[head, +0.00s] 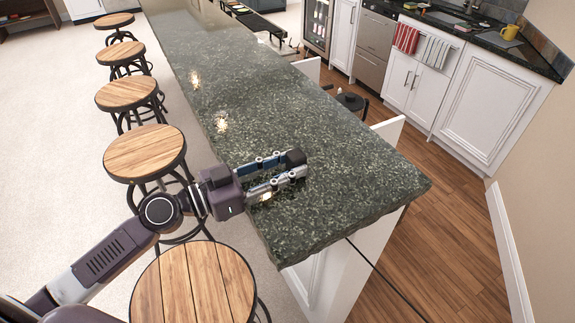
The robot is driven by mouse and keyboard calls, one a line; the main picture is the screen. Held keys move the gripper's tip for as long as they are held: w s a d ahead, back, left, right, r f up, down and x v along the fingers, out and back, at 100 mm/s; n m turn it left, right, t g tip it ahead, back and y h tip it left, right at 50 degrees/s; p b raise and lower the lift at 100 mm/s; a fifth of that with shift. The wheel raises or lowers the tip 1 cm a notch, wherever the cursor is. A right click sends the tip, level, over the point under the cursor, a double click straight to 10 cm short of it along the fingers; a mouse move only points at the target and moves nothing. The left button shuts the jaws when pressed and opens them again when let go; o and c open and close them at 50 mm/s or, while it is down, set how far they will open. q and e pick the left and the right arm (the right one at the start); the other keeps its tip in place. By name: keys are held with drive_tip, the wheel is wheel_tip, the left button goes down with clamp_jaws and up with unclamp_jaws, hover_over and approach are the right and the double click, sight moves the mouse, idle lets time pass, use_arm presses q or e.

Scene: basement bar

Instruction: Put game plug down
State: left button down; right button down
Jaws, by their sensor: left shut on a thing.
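My left gripper (297,166) reaches in from the left, low over the near end of the dark green granite bar counter (350,190). It is shut on a small dark thing (296,157) at its fingertips, which I take to be the game plug. The fingers hide part of it, and its shape is hard to make out. I cannot tell whether it touches the counter top. My right gripper is not in view.
Several round wooden stools (145,152) line the counter's left side. The counter top around the gripper is bare. A thin dark line (385,278), perhaps a cord, crosses below the counter's near end. White cabinets (490,115) and a sink counter stand at the right.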

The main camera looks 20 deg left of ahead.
use_arm(q)
drive_tip(key=c, duration=1.5)
unclamp_jaws()
drive_tip(key=shift+r+p, duration=0.15)
drive_tip(key=shift+p, duration=0.15)
drive_tip(key=shift+s+a+f+b, duration=0.1)
drive_tip(key=shift+a+f+b, duration=0.05)
drive_tip(key=shift+f+b, duration=0.2)
drive_tip(key=b+v, duration=0.3)
drive_tip(key=v, duration=0.2)
drive_tip(key=b+v, duration=0.2)
drive_tip(key=v, duration=0.3)
drive_tip(key=shift+r+b, duration=0.25)
drive_tip(key=shift+b, duration=0.15)
drive_tip(key=shift+s+a, duration=0.45)
drive_tip(key=shift+s+a+r, duration=0.1)
drive_tip(key=shift+s, duration=0.1)
